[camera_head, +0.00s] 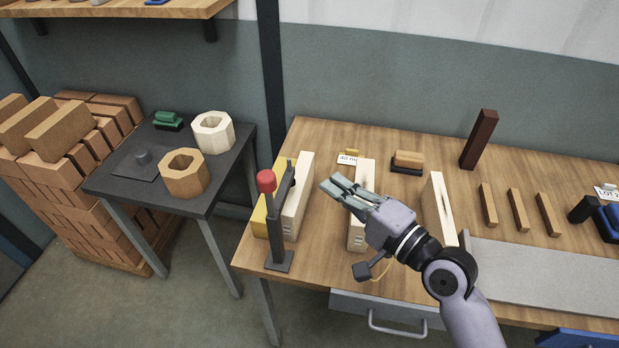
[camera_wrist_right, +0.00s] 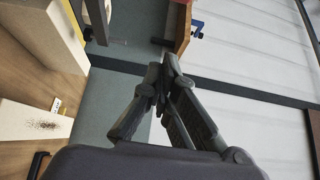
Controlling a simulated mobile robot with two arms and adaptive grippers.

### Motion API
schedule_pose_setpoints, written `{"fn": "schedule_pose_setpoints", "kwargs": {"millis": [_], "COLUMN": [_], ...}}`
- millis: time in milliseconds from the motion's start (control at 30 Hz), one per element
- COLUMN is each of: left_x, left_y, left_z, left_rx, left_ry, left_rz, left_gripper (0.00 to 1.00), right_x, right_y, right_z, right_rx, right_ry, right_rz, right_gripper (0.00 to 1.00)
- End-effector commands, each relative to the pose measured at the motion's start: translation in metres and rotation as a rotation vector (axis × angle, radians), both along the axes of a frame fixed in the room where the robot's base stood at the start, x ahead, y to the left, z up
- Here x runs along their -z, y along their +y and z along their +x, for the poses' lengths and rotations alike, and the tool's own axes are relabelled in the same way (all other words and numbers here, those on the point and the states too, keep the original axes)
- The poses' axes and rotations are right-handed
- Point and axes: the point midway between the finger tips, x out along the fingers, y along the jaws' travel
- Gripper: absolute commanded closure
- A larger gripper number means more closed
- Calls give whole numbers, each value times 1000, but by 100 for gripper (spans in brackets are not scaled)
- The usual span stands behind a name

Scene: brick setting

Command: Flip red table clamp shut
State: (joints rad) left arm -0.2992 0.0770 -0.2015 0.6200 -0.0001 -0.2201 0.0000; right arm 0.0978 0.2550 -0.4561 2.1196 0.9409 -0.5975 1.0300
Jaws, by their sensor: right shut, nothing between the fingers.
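The table clamp (camera_head: 273,226) stands at the left end of the wooden workbench in the head view. It has a round red knob on top of a dark upright lever and a flat dark base. A dark arm part shows behind the lever, beside a cream block (camera_head: 298,195) and a yellow block (camera_head: 259,212). My right gripper (camera_head: 336,187) is shut and empty, above the bench to the right of the clamp and apart from it. Its closed fingers also show in the right wrist view (camera_wrist_right: 164,80), where I cannot clearly make out the red knob. My left gripper is out of view.
More cream blocks (camera_head: 439,208) stand on the workbench (camera_head: 331,234). A tall dark red block (camera_head: 479,139) and several small wooden bars (camera_head: 518,210) are farther right. A dark side table (camera_head: 216,193) with two hollow pieces and a brick stack (camera_head: 75,205) lie left.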

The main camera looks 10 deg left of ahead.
Motion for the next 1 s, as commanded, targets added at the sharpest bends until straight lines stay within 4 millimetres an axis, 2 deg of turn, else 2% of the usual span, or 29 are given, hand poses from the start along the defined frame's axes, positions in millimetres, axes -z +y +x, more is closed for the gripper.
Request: {"fn": "schedule_pose_setpoints", "kwargs": {"millis": [467,500,600,700,1000], "left_x": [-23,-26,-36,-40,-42], "left_y": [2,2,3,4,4], "left_z": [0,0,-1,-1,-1], "left_rx": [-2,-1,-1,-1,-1], "left_ry": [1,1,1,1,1], "left_rz": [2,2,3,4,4], "left_gripper": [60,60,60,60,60], "right_x": [-3,-3,-3,-2,0], "right_y": [76,80,83,86,88], "right_z": [55,55,36,25,17], "right_rx": [-1,-2,-1,0,0], "right_ry": [1,1,5,2,-1], "right_rz": [1,0,0,-1,-1], "right_gripper": [100,100,100,100,100]}}
